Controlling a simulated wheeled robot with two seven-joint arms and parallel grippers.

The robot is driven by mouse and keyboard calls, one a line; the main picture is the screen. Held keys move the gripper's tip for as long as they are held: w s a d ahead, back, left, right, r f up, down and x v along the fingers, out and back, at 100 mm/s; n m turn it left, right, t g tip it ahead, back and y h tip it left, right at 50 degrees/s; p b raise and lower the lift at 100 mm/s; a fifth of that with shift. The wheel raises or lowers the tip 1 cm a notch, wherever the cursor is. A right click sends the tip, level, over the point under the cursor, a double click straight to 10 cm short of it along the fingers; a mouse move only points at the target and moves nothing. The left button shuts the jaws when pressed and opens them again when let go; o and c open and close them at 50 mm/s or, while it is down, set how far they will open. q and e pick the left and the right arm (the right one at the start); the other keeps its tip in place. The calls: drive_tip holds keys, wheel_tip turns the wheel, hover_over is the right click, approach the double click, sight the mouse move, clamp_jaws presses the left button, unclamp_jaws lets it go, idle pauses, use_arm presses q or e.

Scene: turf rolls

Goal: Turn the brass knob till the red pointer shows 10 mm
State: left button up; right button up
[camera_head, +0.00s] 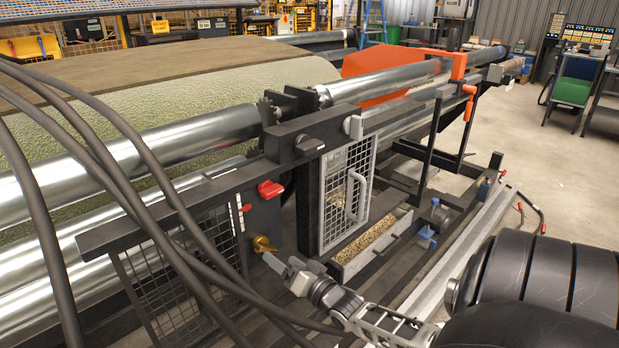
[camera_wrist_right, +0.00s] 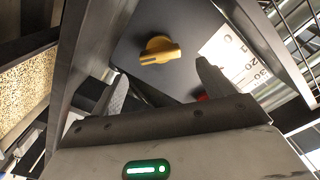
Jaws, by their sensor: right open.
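The brass knob (camera_head: 263,244) sits on the dark panel at the machine's near side. In the right wrist view the knob (camera_wrist_right: 160,50) lies ahead of and between my fingers, with its grip bar pointing to the right. My right gripper (camera_head: 281,263) is open and empty just beside the knob, apparently not touching it; its fingers also show in the wrist view (camera_wrist_right: 160,80). The white scale (camera_wrist_right: 235,55) with numbers is beside the knob, partly behind a finger. A small red pointer (camera_head: 246,208) shows by the scale in the head view; its reading is too small to tell. My left gripper is out of view.
A red handle (camera_head: 270,189) sits above the knob on the panel. A mesh guard door (camera_head: 348,195) stands to the right, and a tray of granules (camera_head: 371,244) lies below it. Thick dark cables cross the left side. Steel rollers (camera_head: 185,140) run above the panel.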

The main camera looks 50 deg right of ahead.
drive_tip(key=s+a, duration=0.1)
drive_tip(key=s, duration=0.8)
drive_tip(key=s+a+n+g+y, duration=0.2)
drive_tip(key=a+n, duration=0.3)
drive_tip(key=a, duration=0.9)
drive_tip(key=s+a+n+g+y, duration=0.3)
drive_tip(key=s+a+n+g, duration=0.2)
drive_tip(key=a, duration=0.9)
drive_tip(key=shift+a+f+n, duration=0.25)
drive_tip(key=shift+f+n, duration=0.15)
drive_tip(key=shift+n, duration=0.4)
